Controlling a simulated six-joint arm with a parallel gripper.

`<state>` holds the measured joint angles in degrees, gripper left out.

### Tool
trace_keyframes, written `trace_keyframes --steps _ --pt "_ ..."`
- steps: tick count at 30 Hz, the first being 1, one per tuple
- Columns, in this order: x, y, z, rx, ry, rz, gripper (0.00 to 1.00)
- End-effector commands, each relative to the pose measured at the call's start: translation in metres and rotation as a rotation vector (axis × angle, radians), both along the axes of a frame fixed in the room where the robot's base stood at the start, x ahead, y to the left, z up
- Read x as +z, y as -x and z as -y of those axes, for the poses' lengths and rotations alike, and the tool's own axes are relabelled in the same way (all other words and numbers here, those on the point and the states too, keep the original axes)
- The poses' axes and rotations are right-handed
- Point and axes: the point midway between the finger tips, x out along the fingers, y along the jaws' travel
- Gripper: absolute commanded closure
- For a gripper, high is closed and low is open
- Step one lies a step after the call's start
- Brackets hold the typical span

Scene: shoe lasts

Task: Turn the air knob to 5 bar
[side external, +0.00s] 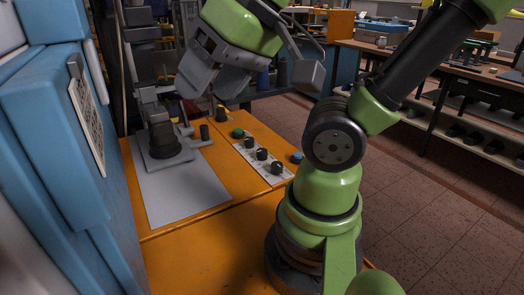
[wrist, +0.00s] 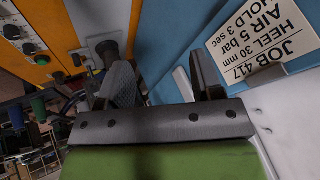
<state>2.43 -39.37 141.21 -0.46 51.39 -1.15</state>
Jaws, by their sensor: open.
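Three black knobs sit in a row on a pale panel strip on the orange bench: a far knob (side external: 250,143), a middle knob (side external: 262,154) and a near knob (side external: 277,168). Their labels and settings are too small to read, so I cannot tell which is the air knob. The knobs also show at the upper left of the wrist view (wrist: 29,48). My gripper (side external: 212,88) is open and empty, high above the bench and up-left of the knobs. In the wrist view its two fingers (wrist: 163,82) stand apart. A job card (wrist: 262,38) reads JOB 417, HEEL 30 mm, AIR 5 bar, HOLD 3 sec.
A grey machine fixture (side external: 164,140) stands on a pale plate (side external: 185,190) at left. The blue cabinet (side external: 50,140) bounds the left side. The bench's near part (side external: 205,255) is clear.

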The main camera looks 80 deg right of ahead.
Motion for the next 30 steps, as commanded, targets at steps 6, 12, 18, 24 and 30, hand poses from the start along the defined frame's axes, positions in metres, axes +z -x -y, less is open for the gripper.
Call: trace_keyframes --steps 6,12,18,24,30 --pt "-0.008 -0.052 0.057 -0.132 0.08 -0.139 0.4" --pt "-0.042 -0.086 0.141 -0.242 0.121 -0.299 0.4" --pt "-0.103 -0.082 0.235 -0.329 0.105 -0.458 0.4" --pt "-0.17 -0.046 0.302 -0.381 0.052 -0.578 0.4" --pt "-0.205 -0.022 0.326 -0.397 0.019 -0.625 0.4"
